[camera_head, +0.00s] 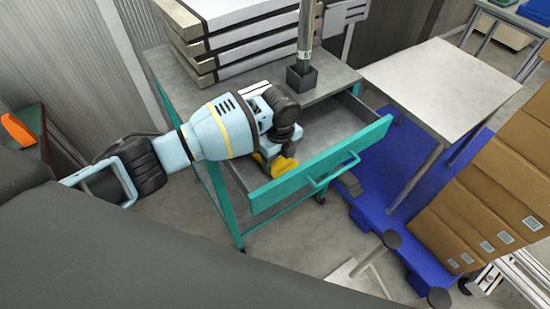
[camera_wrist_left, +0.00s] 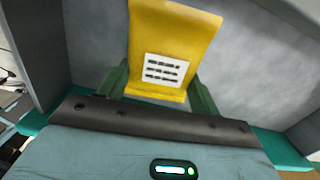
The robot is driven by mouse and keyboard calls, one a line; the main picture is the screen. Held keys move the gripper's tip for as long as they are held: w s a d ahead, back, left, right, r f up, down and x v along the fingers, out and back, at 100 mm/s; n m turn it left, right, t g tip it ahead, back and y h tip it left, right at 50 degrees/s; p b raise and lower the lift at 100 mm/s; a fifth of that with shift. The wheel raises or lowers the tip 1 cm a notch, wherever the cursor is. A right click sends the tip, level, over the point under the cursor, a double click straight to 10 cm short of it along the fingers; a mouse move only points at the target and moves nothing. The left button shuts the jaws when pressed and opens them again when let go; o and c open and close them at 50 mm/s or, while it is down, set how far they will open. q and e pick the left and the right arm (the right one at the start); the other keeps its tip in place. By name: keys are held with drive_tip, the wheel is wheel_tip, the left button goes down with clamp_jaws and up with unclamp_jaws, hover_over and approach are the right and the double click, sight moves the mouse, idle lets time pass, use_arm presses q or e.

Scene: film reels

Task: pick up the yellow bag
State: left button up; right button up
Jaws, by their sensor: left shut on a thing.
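The yellow bag (camera_head: 281,164) is at the open drawer of the teal cart, partly hidden by my left arm in the head view. In the left wrist view the yellow bag (camera_wrist_left: 172,38) has a white label with dark lines of print. My left gripper (camera_head: 267,160) reaches over the drawer and is shut on the bag. Its green fingers (camera_wrist_left: 160,88) stand on both sides of the bag's lower end in the wrist view. The open drawer (camera_head: 335,165) has a teal front with a handle. My right gripper is not in view.
The cart's grey top (camera_head: 335,78) carries a stack of flat boxes (camera_head: 225,35) and a dark square holder (camera_head: 301,76) with a post. A light table (camera_head: 440,85) stands to the right over a blue platform (camera_head: 395,150). Cardboard boxes (camera_head: 500,185) are at the far right.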

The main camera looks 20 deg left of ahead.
sight(279, 160)
use_arm(q)
drive_tip(key=shift+r+p, duration=0.4)
drive_tip(key=shift+r, duration=4.6)
